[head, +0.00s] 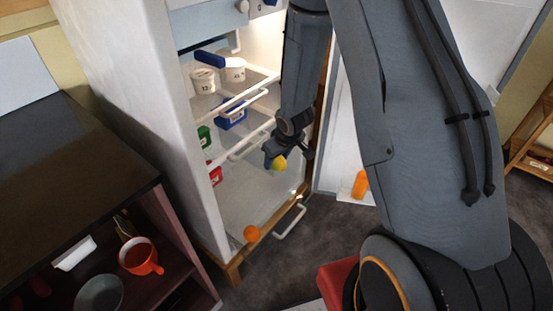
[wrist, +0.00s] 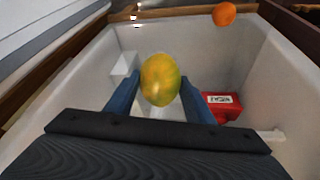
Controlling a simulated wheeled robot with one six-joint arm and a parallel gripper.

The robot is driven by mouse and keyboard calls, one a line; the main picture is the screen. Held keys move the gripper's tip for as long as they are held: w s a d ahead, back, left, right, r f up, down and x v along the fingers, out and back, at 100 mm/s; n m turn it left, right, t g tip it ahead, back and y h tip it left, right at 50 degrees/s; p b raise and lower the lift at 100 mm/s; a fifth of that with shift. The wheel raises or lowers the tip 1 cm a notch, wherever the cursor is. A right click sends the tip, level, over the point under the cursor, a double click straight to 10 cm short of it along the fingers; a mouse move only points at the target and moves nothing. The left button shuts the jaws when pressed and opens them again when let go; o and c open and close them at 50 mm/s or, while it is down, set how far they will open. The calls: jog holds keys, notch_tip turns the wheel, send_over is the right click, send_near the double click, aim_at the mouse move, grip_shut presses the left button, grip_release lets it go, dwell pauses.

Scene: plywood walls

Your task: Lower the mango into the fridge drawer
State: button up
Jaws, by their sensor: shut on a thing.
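The mango (head: 280,163), yellow-green, is held in my gripper (head: 288,152) inside the open fridge. In the wrist view the mango (wrist: 160,79) sits between the two blue fingers (wrist: 159,92). The gripper is shut on it. The white fridge drawer (wrist: 258,68) surrounds the view below, with its walls on both sides. The mango appears above the drawer floor; its exact height cannot be told. In the head view the drawer (head: 262,188) lies at the bottom of the fridge.
An orange (head: 251,233) is at the drawer's front edge. A red box (wrist: 222,106) shows beyond the right finger. Shelves above hold white tubs (head: 203,81) and a blue box (head: 232,117). The open door with an orange bottle (head: 360,184) stands right; a dark cabinet (head: 75,150) stands left.

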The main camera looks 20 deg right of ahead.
notch_tip(320, 180, down, 9)
jog(key=b, duration=0.9)
jog(key=shift+r, duration=0.2)
jog(key=shift+w, duration=0.4)
notch_tip(320, 180, down, 13)
jog(key=b, duration=0.9)
dwell(1.8)
jog(key=shift+f+b, duration=0.9)
jog(key=shift+f, duration=0.65)
dwell(1.3)
